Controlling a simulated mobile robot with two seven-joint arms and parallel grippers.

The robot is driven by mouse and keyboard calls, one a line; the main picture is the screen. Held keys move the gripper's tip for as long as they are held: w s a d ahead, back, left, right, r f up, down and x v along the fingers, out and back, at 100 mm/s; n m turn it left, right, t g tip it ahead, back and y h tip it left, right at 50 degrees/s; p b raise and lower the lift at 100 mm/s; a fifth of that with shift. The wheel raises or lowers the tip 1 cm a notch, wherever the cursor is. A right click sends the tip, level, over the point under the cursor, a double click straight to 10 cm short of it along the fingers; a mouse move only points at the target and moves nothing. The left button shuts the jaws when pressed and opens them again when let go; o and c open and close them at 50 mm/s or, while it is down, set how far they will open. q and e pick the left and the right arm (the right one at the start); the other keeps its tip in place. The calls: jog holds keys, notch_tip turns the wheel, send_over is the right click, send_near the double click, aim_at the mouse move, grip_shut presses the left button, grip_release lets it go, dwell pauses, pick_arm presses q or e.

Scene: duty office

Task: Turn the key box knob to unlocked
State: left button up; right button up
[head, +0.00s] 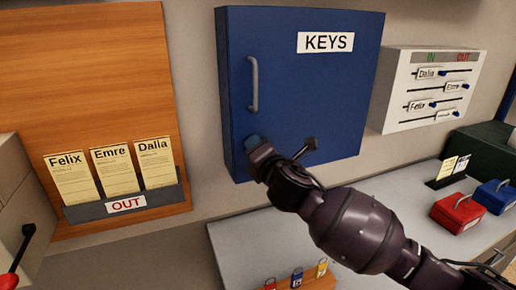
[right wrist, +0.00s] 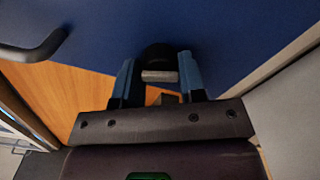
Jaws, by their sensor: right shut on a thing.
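The blue key box (head: 300,95) hangs on the wall with its door closed, a grey handle (head: 253,84) at the left and a white KEYS label (head: 325,42). My right gripper (head: 254,143) is at the lower left of the door. In the right wrist view its two blue fingers (right wrist: 158,72) are shut on the key box knob (right wrist: 159,55), a dark round piece with a light grey bar between the fingertips. In the head view the knob is hidden behind my gripper. I see no lock marking. My left gripper is not in view.
A wooden board (head: 85,60) with an OUT rack (head: 125,205) of named cards is on the left. A white IN/OUT slider board (head: 432,88) is close on the right.

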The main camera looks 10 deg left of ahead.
jog(key=shift+m, duration=2)
jog(key=o, duration=0.9)
jog(key=shift+d, duration=0.1)
jog(key=v, duration=1)
jog(key=shift+s+d+b, duration=0.2)
jog(key=shift+s+b, duration=0.1)
jog(key=shift+b, duration=0.1)
